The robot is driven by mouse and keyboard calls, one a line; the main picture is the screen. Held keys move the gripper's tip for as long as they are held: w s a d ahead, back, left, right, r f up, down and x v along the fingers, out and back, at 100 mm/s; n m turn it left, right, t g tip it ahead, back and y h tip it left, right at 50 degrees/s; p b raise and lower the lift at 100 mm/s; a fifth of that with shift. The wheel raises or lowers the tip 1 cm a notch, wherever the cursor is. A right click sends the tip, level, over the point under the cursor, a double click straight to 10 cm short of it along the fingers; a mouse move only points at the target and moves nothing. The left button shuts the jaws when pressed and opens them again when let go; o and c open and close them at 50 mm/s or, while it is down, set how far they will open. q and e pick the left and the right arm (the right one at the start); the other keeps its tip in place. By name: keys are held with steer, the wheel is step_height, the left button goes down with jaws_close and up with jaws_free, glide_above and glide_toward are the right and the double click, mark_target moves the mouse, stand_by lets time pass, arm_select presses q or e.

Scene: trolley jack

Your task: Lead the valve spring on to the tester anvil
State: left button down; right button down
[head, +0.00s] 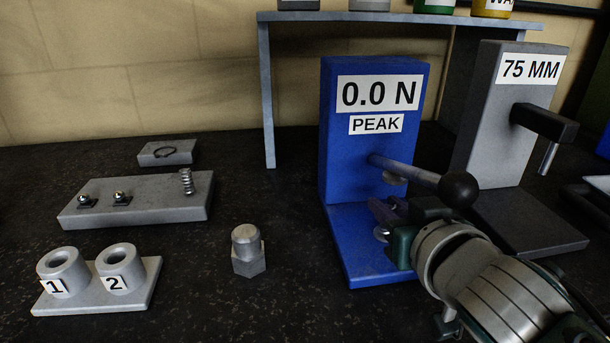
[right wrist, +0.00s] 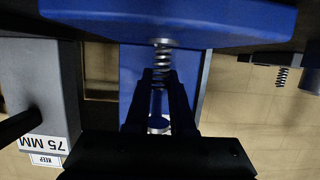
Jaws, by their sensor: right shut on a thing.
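The blue tester (head: 340,150) reads 0.0 N, with a lever and black knob (head: 458,190) on its right. My right gripper (head: 388,212) reaches in from the lower right, below the tester's plunger disc (head: 395,178). In the right wrist view, which is upside down, its fingers (right wrist: 161,80) are shut on the valve spring (right wrist: 162,62). The spring is roughly upright, its lower end at the small silver anvil (right wrist: 161,42) on the blue base. I cannot tell whether they touch. The plunger disc (right wrist: 158,124) is apart from the spring's other end. My left gripper is not in view.
A grey 75 MM stand (head: 490,130) is close at the right. At left are a grey block (head: 150,208) with another spring (head: 187,181), numbered cups (head: 90,280), and a hex-based metal piece (head: 248,252). A shelf (head: 290,17) runs behind the tester.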

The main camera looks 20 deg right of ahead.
steer(key=shift+f, duration=0.1)
stand_by(0.6)
steer(key=c, duration=0.7)
jaws_free()
steer(key=v, duration=1)
steer(key=shift+d, duration=0.1)
